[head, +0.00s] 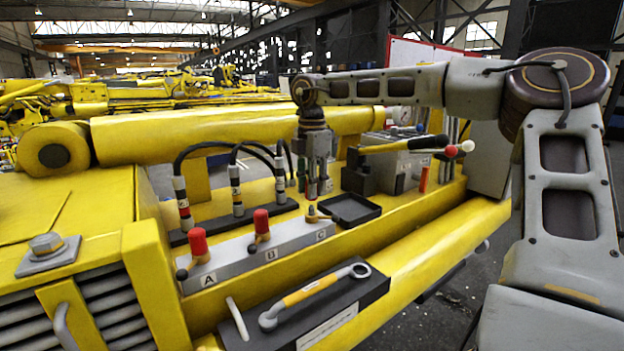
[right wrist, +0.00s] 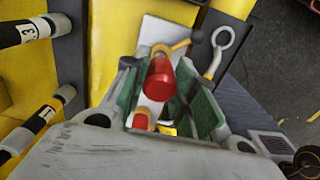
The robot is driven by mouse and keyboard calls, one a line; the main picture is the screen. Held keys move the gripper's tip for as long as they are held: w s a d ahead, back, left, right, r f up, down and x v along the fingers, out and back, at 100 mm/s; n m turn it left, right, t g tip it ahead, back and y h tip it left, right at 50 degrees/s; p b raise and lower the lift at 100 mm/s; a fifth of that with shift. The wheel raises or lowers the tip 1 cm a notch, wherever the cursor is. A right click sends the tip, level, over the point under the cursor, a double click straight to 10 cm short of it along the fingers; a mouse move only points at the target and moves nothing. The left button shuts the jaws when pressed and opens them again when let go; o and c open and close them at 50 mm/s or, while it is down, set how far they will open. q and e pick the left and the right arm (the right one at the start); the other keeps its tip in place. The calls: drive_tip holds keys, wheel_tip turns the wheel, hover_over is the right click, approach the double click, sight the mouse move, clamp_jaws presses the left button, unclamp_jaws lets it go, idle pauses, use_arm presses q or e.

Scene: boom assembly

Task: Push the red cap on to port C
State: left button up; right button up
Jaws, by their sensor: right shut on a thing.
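My right gripper (head: 314,194) points down above port C at the right end of the grey block (head: 225,264). The fitting at port C (head: 312,214) shows just below the fingertips. In the right wrist view, the gripper (right wrist: 168,98) is shut on a red cap (right wrist: 160,78) between its green finger pads. The fingers mostly hide this cap in the head view, and I cannot tell whether it touches the port. Red caps sit at port A (head: 198,242) and port B (head: 261,221). My left gripper is not in view.
A black open tray (head: 354,209) lies right of port C. A yellow-handled wrench (head: 311,292) lies on the dark front ledge. Several black hoses with banded connectors (head: 237,196) stand behind the block. A lever with a yellow handle (head: 395,147) sticks out at the right.

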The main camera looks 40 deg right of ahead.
drive_tip(key=shift+f, duration=0.55)
drive_tip(key=shift+f+b, duration=1.25)
drive_tip(key=shift+f, duration=0.3)
idle(2.1)
drive_tip(key=o, duration=0.9)
drive_tip(key=shift+r, duration=6)
